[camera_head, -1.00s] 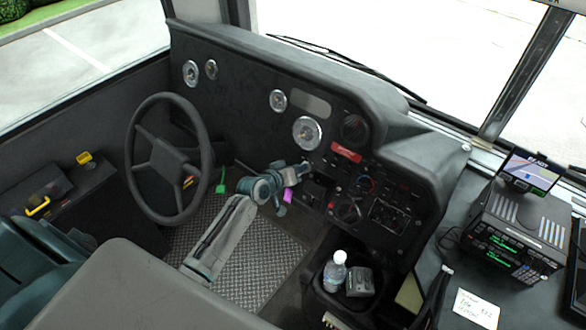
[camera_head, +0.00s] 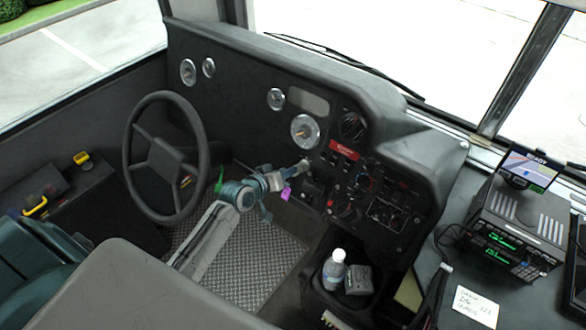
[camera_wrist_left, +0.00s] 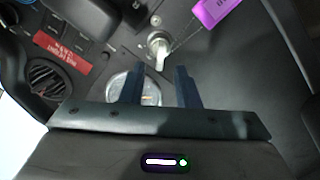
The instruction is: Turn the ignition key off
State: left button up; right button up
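The ignition key (camera_wrist_left: 160,50) is a small silver key in a round metal switch on the dark dash panel. It also shows in the head view (camera_head: 304,164), just right of my left gripper (camera_head: 285,180). A purple tag (camera_wrist_left: 214,10) hangs from it on a thin cord; the tag also shows in the head view (camera_head: 285,194). In the left wrist view my left gripper (camera_wrist_left: 158,78) is open. Its two dark fingers are apart with nothing gripped, and the key's end lies just ahead of the gap. My right gripper is not in view.
The steering wheel (camera_head: 168,158) stands left of my arm, with a green tag (camera_head: 219,181) nearby. A bottle (camera_head: 335,270) stands in a holder below the dash. A red label (camera_head: 344,150) and knobs surround the switch. The floor (camera_head: 240,255) is clear.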

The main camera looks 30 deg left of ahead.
pick_arm(q)
jog(key=v, duration=0.6)
jog(key=shift+w, duration=0.1)
jog(key=s+a+f+g+y, duration=0.15)
jog(key=s+f, duration=0.35)
jog(key=f, duration=0.6)
jog(key=s+a+f+m+g+y, duration=0.1)
jog(key=s+a+f+g, duration=0.3)
jog(key=f, duration=0.8)
jog(key=s+f+g+y, duration=0.1)
jog(key=s+f, duration=0.6)
jog(key=f, duration=0.4)
jog(key=s+d+f+m+g, duration=0.1)
jog(key=s+f, duration=0.4)
jog(key=s, duration=0.5)
jog(key=s+d+f+m+g, duration=0.1)
jog(key=s+d+f+g, duration=0.1)
jog(key=s+f, duration=0.4)
jog(key=s+d+f+m+g, duration=0.2)
jog(key=s+f, duration=0.4)
jog(key=s, duration=0.8)
jog(key=shift+s+f+g, duration=0.15)
jog(key=shift+g, duration=0.1)
